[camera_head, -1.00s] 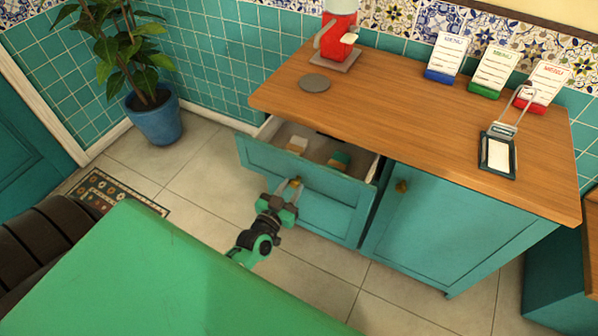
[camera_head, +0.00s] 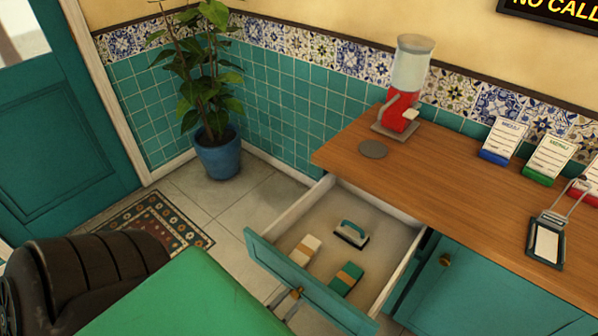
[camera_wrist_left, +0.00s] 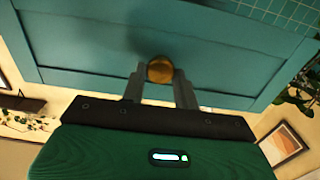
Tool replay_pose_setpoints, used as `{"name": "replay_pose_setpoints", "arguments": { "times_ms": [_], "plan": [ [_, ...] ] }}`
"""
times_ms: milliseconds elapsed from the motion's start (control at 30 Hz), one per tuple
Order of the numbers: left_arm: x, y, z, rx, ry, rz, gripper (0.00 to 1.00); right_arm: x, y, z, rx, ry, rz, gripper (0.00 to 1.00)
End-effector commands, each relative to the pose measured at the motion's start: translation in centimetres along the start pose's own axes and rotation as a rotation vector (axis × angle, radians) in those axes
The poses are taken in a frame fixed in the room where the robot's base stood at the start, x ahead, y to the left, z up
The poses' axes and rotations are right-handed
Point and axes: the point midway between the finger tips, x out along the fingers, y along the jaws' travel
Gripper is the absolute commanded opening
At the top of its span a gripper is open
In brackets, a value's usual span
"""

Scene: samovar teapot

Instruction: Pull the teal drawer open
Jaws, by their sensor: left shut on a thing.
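The teal drawer (camera_head: 310,284) is pulled far out of the wooden-topped counter, its inside in plain view. A white-and-tan block (camera_head: 305,250), a teal-and-tan block (camera_head: 346,280) and a teal-topped object with a pale base (camera_head: 350,234) lie in it. My left gripper (camera_wrist_left: 160,80) is shut on the drawer's round brass knob (camera_wrist_left: 160,69), one finger on each side. In the head view only a small part of this gripper shows at the drawer front, low in the picture. My right gripper is not in view.
The counter top (camera_head: 450,170) bears a red dispenser (camera_head: 402,108), a grey disc (camera_head: 373,149), menu stands (camera_head: 548,160) and a clipboard-like holder (camera_head: 545,243). A closed teal cupboard door (camera_head: 470,295) is right of the drawer. A potted plant (camera_head: 218,155) stands at the wall, with clear floor before it.

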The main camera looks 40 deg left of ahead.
Motion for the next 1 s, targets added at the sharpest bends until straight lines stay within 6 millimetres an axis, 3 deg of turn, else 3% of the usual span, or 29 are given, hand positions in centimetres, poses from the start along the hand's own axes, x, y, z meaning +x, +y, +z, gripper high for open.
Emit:
{"name": "replay_pose_setpoints", "arguments": {
  "times_ms": [533,567,633,667,1000],
  "plan": [
    [-0.95,0.03,-0.01,0.0,0.002,0.0,0.0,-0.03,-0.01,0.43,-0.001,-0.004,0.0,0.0],
    [-0.95,0.03,-0.01,0.0,0.002,0.0,0.34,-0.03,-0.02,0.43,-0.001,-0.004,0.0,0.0],
    [-0.95,0.03,-0.01,0.0,0.001,0.0,0.48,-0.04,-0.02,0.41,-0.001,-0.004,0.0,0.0],
    [-0.95,0.03,-0.01,0.0,0.001,0.0,0.52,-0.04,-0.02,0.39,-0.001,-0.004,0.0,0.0],
    [-1.24,0.01,0.06,0.0,0.0,0.0,0.52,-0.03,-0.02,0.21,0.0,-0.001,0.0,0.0]
  ]
}}
